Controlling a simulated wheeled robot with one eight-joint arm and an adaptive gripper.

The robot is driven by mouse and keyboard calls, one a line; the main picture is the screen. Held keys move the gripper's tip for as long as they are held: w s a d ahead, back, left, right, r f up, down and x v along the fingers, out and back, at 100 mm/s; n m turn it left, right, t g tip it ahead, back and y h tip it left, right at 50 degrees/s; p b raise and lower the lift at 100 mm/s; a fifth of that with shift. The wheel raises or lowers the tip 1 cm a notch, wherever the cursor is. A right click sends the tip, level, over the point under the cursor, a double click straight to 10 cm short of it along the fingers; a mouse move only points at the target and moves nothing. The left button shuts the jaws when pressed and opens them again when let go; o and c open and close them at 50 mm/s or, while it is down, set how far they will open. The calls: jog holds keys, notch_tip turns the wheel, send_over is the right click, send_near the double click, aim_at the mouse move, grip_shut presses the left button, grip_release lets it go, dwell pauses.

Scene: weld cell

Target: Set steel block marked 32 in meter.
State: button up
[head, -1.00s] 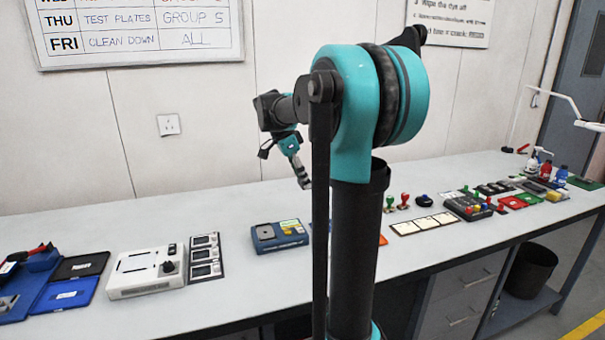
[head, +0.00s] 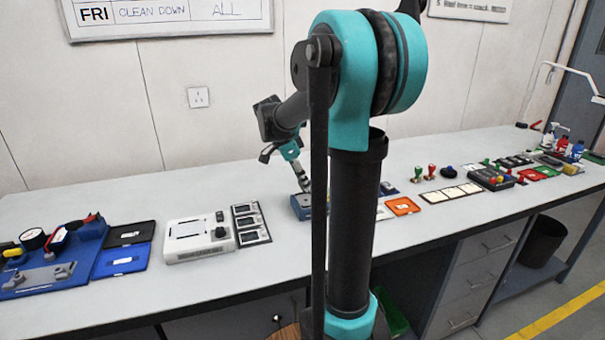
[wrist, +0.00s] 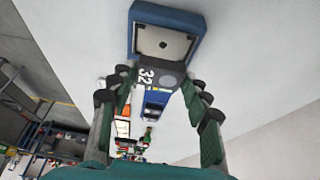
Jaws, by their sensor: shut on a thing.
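The steel block marked 32 (wrist: 147,76) is dark grey with white digits and sits between the fingertips of my gripper (wrist: 160,84) in the wrist view. My gripper is shut on it. The meter is a blue box with a grey plate with a dark hole (wrist: 165,43), just beyond the block. The block hides part of it, and I cannot tell whether they touch. In the head view the meter (head: 298,211) stands on the bench under my gripper (head: 305,188), partly hidden by my arm. The block is not clear there.
Left of the meter are small display units (head: 251,224), a white instrument (head: 201,240) and a blue fixture (head: 45,270). To the right are an orange tray (head: 403,206), stamps (head: 431,172) and a button box (head: 490,179). The bench front is mostly clear.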

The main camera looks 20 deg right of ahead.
aim_at(300, 186)
jog(key=shift+f, duration=2.35)
jog(key=shift+f, duration=0.1)
jog(key=o, duration=1.5)
jog(key=shift+r, duration=3.5)
